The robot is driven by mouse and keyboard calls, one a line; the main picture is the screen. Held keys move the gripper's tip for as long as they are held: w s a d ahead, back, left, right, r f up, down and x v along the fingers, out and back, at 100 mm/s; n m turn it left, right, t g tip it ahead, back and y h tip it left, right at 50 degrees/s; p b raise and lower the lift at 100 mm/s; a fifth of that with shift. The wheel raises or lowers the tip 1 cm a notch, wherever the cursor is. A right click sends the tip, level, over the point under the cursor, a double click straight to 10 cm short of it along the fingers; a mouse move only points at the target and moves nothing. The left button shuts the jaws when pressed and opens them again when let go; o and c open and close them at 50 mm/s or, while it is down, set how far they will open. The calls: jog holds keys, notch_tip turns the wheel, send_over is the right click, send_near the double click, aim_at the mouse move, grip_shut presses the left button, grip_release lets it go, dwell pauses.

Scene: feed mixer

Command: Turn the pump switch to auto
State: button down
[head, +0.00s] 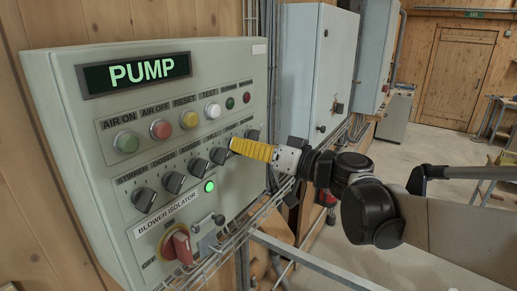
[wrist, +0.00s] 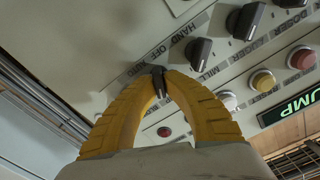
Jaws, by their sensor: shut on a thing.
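The selector switch in my grip is a small black knob (wrist: 158,80) on the grey panel. The wrist view shows it between my two yellow fingertips, beside a printed HAND OFF AUTO scale. My gripper (head: 233,146) is shut on it; in the wrist view the fingers (wrist: 160,84) arch in from both sides. The fingers partly cover the knob, so I cannot tell which position it points to. Its own name label is not clear to me; a MILL label is close by. The lit green PUMP sign (head: 136,73) is at the panel's top left.
Several similar black knobs line the row, including one at the left end (head: 144,200). Coloured buttons (head: 161,129) sit above. A red blower isolator handle (head: 179,246) sticks out below. A wire cable tray (head: 230,237) runs under the panel; a grey cabinet (head: 316,70) stands beyond.

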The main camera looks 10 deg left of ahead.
jog(key=shift+m+b, duration=0.5)
jog(key=shift+m, duration=1.4)
jog(key=c, duration=1.5)
grip_release()
jog(key=shift+w, duration=0.1)
jog(key=v, duration=1.2)
jog(key=shift+f, duration=0.1)
